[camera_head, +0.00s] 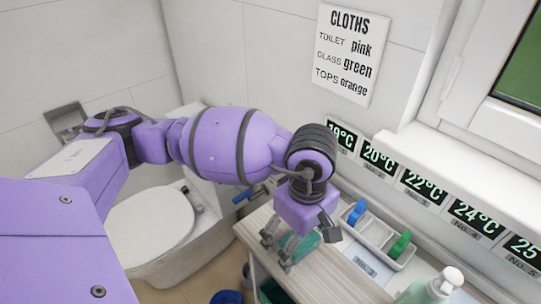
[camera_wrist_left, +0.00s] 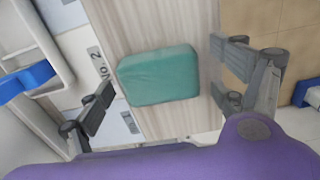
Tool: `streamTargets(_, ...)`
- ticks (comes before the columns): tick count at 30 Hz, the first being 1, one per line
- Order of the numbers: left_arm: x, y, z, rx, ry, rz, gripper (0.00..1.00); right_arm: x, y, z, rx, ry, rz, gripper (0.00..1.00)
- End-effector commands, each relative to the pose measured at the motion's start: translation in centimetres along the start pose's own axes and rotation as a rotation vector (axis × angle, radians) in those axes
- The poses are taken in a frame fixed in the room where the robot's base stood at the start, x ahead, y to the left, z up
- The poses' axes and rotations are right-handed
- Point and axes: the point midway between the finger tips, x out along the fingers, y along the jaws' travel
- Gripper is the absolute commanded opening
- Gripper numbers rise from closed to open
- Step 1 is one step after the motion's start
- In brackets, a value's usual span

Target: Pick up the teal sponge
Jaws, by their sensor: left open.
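The teal sponge (camera_wrist_left: 158,76) is a rounded block lying on the light wood cart top (camera_wrist_left: 150,25). In the left wrist view it sits between the spread fingers of my left gripper (camera_wrist_left: 161,82), and I see a gap on both sides. In the head view my left gripper (camera_head: 297,246) points down over the cart top, and the sponge (camera_head: 303,246) shows partly hidden behind its fingers. My left gripper is open and holds nothing. My right gripper is in neither view.
A white tray (camera_head: 404,263) with a blue item (camera_head: 356,212) and a green item (camera_head: 400,244) stands right of the gripper. A pump bottle (camera_head: 430,290) is at the front right. The wall is behind; a toilet (camera_head: 152,222) stands left.

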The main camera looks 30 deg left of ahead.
Motion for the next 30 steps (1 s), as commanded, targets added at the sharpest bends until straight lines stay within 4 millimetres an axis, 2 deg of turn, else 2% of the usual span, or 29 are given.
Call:
streamTargets(8,0.36,0.10,0.02,0.001,0.000,0.003,0.88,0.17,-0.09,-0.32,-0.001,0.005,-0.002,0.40)
streamTargets(15,0.30,0.13,0.02,0.001,0.000,0.004,0.58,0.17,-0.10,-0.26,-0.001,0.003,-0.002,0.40)
streamTargets(18,0.28,0.14,0.01,0.001,0.000,0.004,0.48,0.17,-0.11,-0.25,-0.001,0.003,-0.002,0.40)
streamTargets(30,-0.35,0.20,0.00,0.001,0.001,0.006,0.48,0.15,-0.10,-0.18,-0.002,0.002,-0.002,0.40)
